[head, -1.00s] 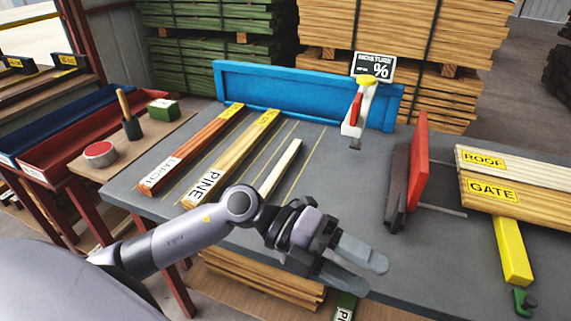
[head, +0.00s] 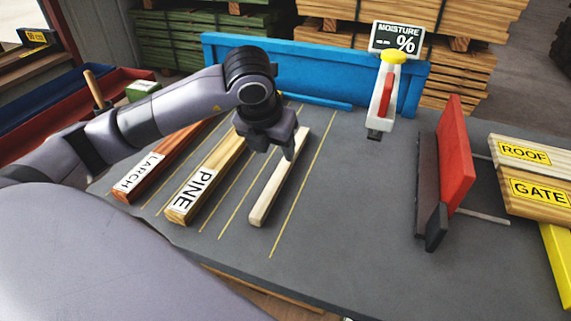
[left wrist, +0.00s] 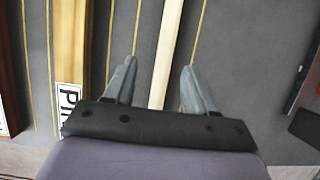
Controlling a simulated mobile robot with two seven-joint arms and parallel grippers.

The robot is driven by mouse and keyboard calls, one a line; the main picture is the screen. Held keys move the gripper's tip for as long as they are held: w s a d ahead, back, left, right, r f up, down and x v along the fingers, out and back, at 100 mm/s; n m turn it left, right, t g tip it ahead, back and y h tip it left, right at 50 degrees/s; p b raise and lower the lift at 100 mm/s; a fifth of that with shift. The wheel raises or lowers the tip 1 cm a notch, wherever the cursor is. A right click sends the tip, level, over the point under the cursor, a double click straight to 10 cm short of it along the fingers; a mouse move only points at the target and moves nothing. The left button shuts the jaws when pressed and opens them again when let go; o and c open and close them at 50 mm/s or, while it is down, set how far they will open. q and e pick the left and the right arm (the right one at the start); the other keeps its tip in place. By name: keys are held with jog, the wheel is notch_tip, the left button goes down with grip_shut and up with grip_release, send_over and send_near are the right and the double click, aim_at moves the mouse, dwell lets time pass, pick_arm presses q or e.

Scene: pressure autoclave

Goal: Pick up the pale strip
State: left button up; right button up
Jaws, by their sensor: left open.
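The pale strip (head: 277,186) lies flat on the grey table in a lane between yellow lines, right of the board labelled PINE. My left gripper (head: 279,150) is above the strip, pointing down, and hides part of it in the head view. In the left wrist view the strip (left wrist: 165,62) runs between the two open fingers (left wrist: 157,85), closer to the left one. The fingers stand apart from it, and I cannot tell their exact height over it. The right gripper is not in view.
The PINE board (head: 207,180) and the LARCH board (head: 158,164) lie to the left. A moisture meter (head: 384,100) stands behind on the right. A red plate (head: 456,150) stands upright on the right. A blue backboard (head: 310,70) closes the rear. The table front is clear.

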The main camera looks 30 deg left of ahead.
aim_at(283, 167)
pick_arm(q)
jog(key=x, duration=0.4)
jog(key=d+x, duration=0.1)
jog(key=x, duration=0.1)
jog(key=shift+f, duration=0.4)
grip_shut()
